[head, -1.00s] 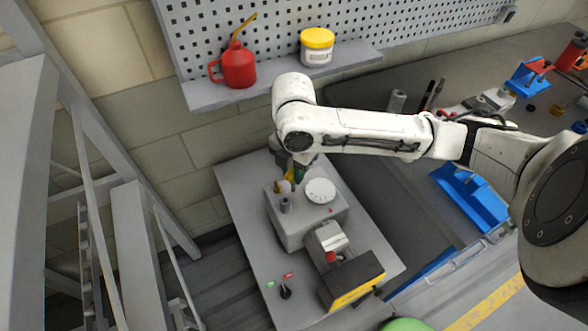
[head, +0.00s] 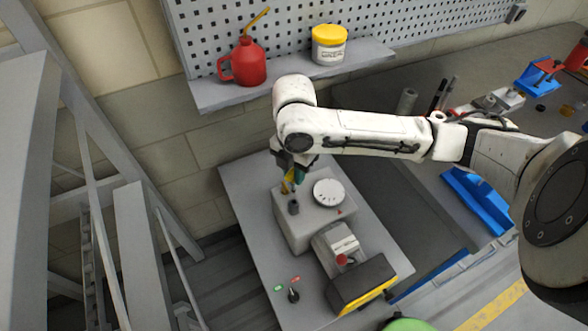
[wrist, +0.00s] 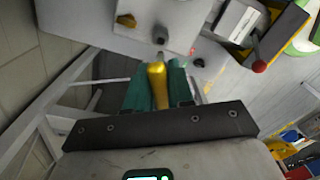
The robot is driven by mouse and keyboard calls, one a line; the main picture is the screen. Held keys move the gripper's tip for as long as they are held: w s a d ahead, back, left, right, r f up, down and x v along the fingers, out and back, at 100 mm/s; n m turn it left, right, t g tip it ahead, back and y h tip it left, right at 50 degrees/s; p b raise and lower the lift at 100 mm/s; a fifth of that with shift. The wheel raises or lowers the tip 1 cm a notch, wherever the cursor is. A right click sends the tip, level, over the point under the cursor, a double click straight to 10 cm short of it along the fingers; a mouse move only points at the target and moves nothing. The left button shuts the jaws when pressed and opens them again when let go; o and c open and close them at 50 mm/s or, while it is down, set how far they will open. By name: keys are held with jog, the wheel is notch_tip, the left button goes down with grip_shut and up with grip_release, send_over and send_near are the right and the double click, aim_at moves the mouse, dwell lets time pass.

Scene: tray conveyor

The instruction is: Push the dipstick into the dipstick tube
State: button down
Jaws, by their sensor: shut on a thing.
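My gripper (head: 293,172) is above the left end of a grey housing (head: 299,231). In the wrist view its teal fingers (wrist: 158,90) are shut on the yellow handle of the dipstick (wrist: 157,86). The handle points away from the gripper toward a short dark upright stub (wrist: 160,36), which looks like the dipstick tube. In the head view this stub (head: 294,207) stands just below the gripper. The dipstick's thin lower part is hard to make out, so I cannot tell whether its tip is in the tube.
A white round dial (head: 328,192) sits right of the stub on the housing. A yellow knob (wrist: 126,20) is beside the stub. A red-handled part (head: 342,260) and a yellow-edged dark box (head: 361,285) are nearer. A shelf (head: 225,98) holds a red oil can (head: 245,64) and a jar (head: 329,46).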

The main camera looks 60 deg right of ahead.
jog(key=shift+f+b, duration=1.35)
jog(key=shift+f, duration=0.7)
jog(key=shift+f+b, duration=2.2)
jog(key=shift+f, duration=0.6)
jog(key=c, duration=0.9)
grip_release()
jog(key=shift+r, duration=0.1)
notch_tip(320, 180, up, 11)
jog(key=shift+f, duration=0.15)
